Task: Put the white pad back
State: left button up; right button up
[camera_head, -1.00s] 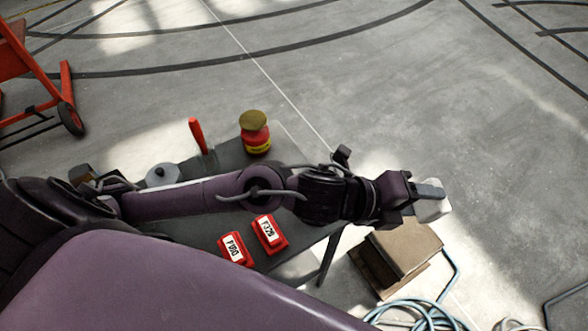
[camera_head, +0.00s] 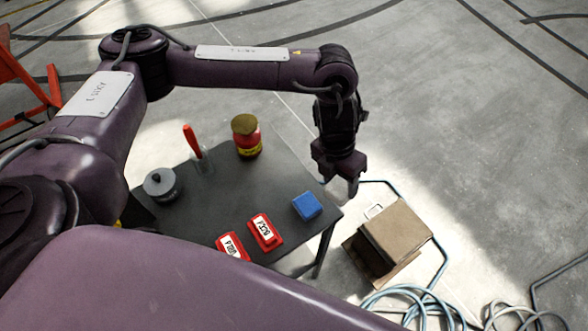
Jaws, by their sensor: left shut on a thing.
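My left gripper (camera_head: 340,184) points down past the right edge of the dark table, to the right of the blue pad and near the cardboard box. It is shut on the white pad, a pale patch between the fingers that is hard to tell from the bright floor behind. A blue pad (camera_head: 307,206) lies on the table (camera_head: 222,189) near its right corner. Two red blocks with white labels, one (camera_head: 265,232) and another (camera_head: 232,246), lie to its left, the second partly hidden by my body. My right gripper is not in view.
A red and yellow jar with a brown lid (camera_head: 246,136), a red-handled tool (camera_head: 192,142) and a grey lidded pot (camera_head: 160,184) stand on the table. A cardboard box (camera_head: 397,231) and coiled hoses (camera_head: 410,303) lie on the floor. The table's middle is clear.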

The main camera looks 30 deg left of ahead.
pick_arm(q)
jog(key=w+a+r+n+y, duration=0.15)
jog(key=a+r, duration=0.25)
jog(key=a, duration=0.4)
jog(key=w+a+r+n+y, duration=0.1)
jog(key=w+a+r, duration=0.25)
jog(key=a, duration=0.45)
jog(key=shift+t, duration=0.4)
notch_tip(320, 180, down, 16)
jog(key=b, duration=0.3)
jog(key=shift+a+f+b, duration=0.1)
jog(key=shift+b, duration=0.25)
jog(key=shift+o, duration=0.2)
notch_tip(320, 180, down, 3)
jog(key=o, duration=0.8)
jog(key=shift+o, duration=0.2)
notch_tip(320, 180, up, 12)
jog(key=p, duration=0.3)
